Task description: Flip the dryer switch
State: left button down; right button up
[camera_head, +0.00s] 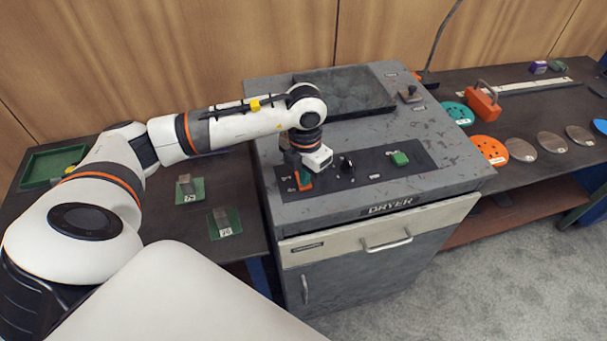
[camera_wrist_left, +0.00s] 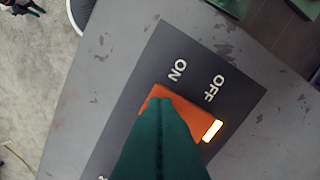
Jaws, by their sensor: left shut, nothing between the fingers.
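The grey dryer (camera_head: 290,209) stands in the middle, with a dark control panel (camera_head: 372,175) on its top. The orange dryer switch (camera_head: 304,181) is at the panel's left end. In the left wrist view the switch (camera_wrist_left: 187,112) lies beside white ON and OFF lettering, with a bright strip at its edge on the OFF side. My left gripper (camera_head: 296,174) is over the switch. Its green fingers (camera_wrist_left: 160,110) are shut with nothing between them and cover part of the switch. I cannot tell whether they touch it. My right gripper is not in view.
A black knob (camera_head: 345,165) and a green control (camera_head: 398,158) sit farther right on the panel. Green plates with small metal blocks (camera_head: 222,222) lie on the left table. Orange and metal discs (camera_head: 490,150) lie on the right table. A wooden wall stands behind.

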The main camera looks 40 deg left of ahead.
pick_arm(q)
jog(key=shift+r, duration=0.1)
notch_tip(320, 180, up, 7)
jog(key=p, duration=0.4)
dwell(0.3)
dwell(0.4)
